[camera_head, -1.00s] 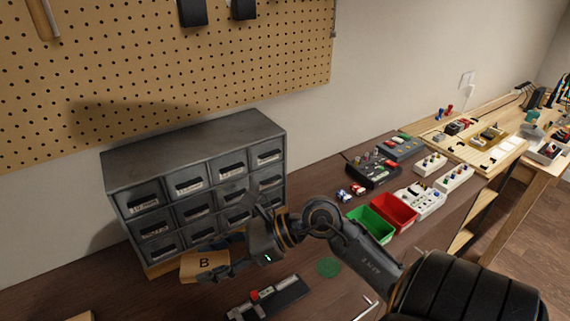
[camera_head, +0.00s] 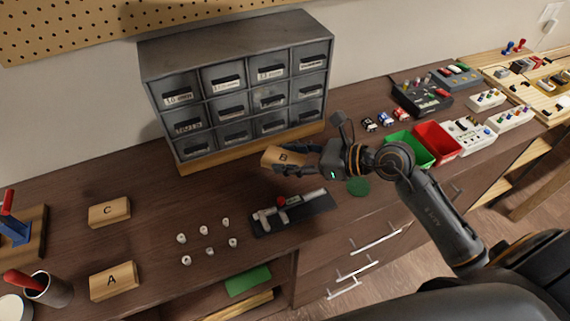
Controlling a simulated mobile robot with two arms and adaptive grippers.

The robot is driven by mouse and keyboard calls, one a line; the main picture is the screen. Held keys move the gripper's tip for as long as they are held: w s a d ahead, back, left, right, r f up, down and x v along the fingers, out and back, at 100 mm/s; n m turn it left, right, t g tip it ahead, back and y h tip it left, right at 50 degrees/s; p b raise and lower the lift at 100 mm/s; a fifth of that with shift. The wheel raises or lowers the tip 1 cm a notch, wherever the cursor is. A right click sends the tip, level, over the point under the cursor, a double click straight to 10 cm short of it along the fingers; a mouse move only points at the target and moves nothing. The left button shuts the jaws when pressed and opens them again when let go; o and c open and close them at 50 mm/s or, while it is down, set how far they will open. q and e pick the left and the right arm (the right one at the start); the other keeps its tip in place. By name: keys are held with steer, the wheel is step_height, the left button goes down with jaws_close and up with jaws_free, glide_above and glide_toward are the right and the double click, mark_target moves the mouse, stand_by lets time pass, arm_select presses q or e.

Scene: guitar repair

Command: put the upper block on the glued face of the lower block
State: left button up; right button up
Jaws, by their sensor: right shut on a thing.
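My right gripper (camera_head: 306,158) is shut on the wooden block marked B (camera_head: 284,157) and holds it in front of the drawer cabinet. The wooden block marked C (camera_head: 109,212) lies on the bench at the left. The wooden block marked A (camera_head: 114,281) lies nearer the front edge, below C in the picture. A and C lie apart, with their letters up. I cannot make out glue on any face. My left gripper is out of the frame.
A grey drawer cabinet (camera_head: 237,84) stands behind the held block. A dark tool (camera_head: 292,212) and several small white knobs (camera_head: 207,238) lie in front. A green bin (camera_head: 408,146) and a red bin (camera_head: 437,141) stand at the right.

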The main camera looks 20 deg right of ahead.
mark_target(286, 159)
steer(key=w+f, duration=0.1)
steer(key=f, duration=0.1)
steer(key=w+f, duration=0.1)
steer(key=w, duration=0.1)
steer(key=shift+w+d+f, duration=0.1)
steer(key=shift+d+f, duration=0.05)
steer(key=shift+f, duration=0.25)
steer(key=f, duration=0.3)
steer(key=shift+w+p, duration=0.2)
steer(key=shift+p, duration=0.15)
steer(key=shift+f, duration=0.3)
steer(key=shift+f, duration=0.2)
steer(key=o, duration=1.1)
steer(key=shift+r, duration=0.1)
steer(key=shift+o, duration=0.2)
